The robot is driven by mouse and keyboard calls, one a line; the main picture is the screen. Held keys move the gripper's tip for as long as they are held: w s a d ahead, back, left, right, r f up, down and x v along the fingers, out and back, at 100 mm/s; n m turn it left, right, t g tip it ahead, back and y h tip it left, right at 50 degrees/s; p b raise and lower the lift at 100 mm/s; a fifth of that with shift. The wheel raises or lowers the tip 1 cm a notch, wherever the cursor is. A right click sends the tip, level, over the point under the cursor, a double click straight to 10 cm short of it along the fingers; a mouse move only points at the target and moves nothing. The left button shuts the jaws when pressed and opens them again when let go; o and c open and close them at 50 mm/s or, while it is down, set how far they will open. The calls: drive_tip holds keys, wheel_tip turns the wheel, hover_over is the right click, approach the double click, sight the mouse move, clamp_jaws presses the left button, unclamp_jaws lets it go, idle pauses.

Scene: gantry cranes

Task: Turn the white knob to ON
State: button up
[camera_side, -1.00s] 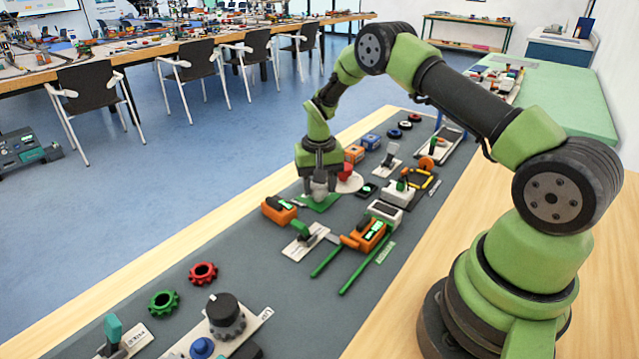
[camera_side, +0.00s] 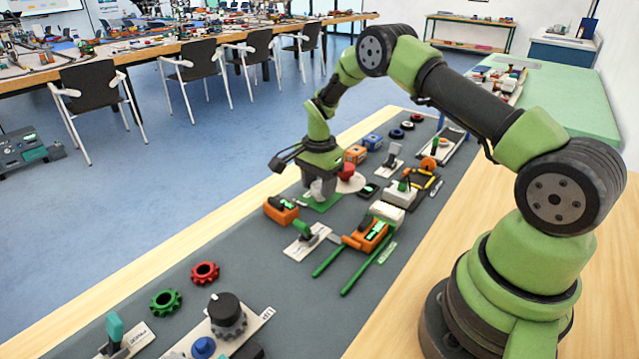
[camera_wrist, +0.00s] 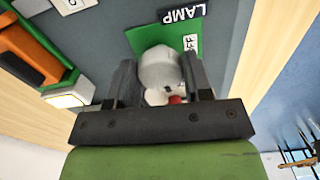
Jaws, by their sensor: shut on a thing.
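The white knob (camera_wrist: 160,72) stands on a green plate (camera_wrist: 192,28) and sits between my gripper's two fingers. My gripper (camera_wrist: 160,85) is shut on the knob in the wrist view. A label reading "LAMP" (camera_wrist: 182,14) and a partly covered label ending in "FF" (camera_wrist: 191,42) lie beside the knob. No ON label can be made out. In the side view, my gripper (camera_side: 322,188) points down over the green plate (camera_side: 325,203), and its fingers mostly hide the knob.
A red part on a pale round base (camera_side: 347,178) stands close behind my gripper. An orange block with a dark lever (camera_side: 281,210) is just in front. An orange forklift-like model (camera_side: 366,237) with green rails lies nearer.

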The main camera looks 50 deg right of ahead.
sight(319, 185)
drive_tip(key=shift+w+m, duration=0.1)
drive_tip(key=shift+m, duration=1)
drive_tip(key=shift+d, duration=0.1)
drive_tip(key=o, duration=0.9)
wheel_tip(319, 185, up, 10)
